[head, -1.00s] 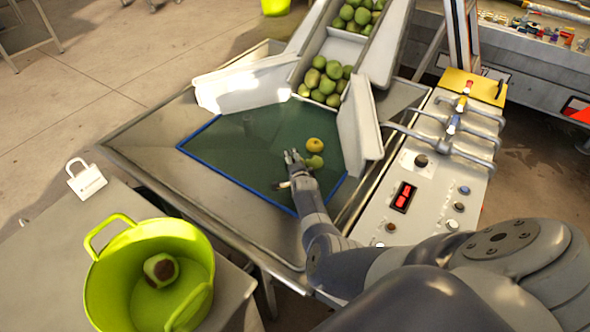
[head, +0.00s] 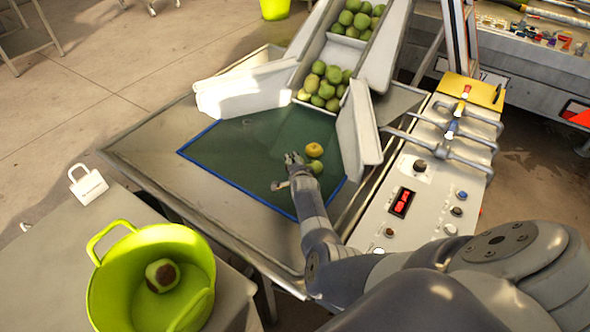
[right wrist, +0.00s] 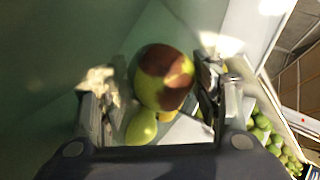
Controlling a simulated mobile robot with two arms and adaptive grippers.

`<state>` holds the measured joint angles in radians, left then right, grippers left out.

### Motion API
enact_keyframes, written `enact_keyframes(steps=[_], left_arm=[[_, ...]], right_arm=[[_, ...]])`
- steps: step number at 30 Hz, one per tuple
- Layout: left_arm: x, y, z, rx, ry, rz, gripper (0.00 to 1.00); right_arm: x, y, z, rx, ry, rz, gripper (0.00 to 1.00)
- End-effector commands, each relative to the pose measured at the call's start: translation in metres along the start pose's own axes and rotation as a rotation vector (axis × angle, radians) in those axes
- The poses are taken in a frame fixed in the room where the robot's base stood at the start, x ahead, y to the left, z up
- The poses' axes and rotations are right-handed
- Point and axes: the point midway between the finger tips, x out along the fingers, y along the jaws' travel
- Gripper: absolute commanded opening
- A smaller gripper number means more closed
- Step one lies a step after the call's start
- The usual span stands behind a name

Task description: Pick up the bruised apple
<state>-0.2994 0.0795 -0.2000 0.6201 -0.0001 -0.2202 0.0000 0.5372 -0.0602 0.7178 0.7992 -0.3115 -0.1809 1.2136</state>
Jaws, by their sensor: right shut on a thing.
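My right gripper (head: 285,172) is over the green sorting mat (head: 230,153) in the head view. In the right wrist view, it (right wrist: 155,72) is shut on the bruised apple (right wrist: 164,80), green with large brown patches, between its two fingers. The hand hides this apple in the head view. A green apple (head: 316,167) and a yellow apple (head: 314,150) lie on the mat just right of the gripper. A green apple (right wrist: 141,127) also shows close to the held one in the wrist view. My left gripper is out of view.
A lime-green bucket (head: 103,285) at lower left holds another apple with a brown patch (head: 162,275). A chute (head: 300,60) full of green apples stands behind the mat, between white guide plates (head: 358,130). A control panel (head: 425,200) with pipes is at right.

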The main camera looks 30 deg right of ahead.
Motion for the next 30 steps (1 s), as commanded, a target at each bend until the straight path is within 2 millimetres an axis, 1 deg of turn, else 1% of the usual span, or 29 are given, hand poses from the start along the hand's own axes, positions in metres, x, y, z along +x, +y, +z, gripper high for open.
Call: enact_keyframes(steps=[1, 6, 15, 21, 30], left_arm=[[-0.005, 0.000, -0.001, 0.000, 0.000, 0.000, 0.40], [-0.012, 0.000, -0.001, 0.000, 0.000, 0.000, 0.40], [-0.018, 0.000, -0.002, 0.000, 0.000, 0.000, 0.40], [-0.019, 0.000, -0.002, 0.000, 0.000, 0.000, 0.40], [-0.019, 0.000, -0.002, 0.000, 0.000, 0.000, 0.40]], right_arm=[[-0.005, -0.009, -0.002, 0.001, 0.001, -0.002, 0.31], [-0.017, -0.027, -0.006, 0.000, 0.000, -0.003, 0.31], [-0.033, -0.056, -0.014, 0.001, 0.000, -0.002, 0.31], [-0.039, -0.064, -0.016, 0.001, 0.000, -0.002, 0.31], [-0.039, -0.065, -0.016, 0.000, 0.000, -0.001, 0.31]])
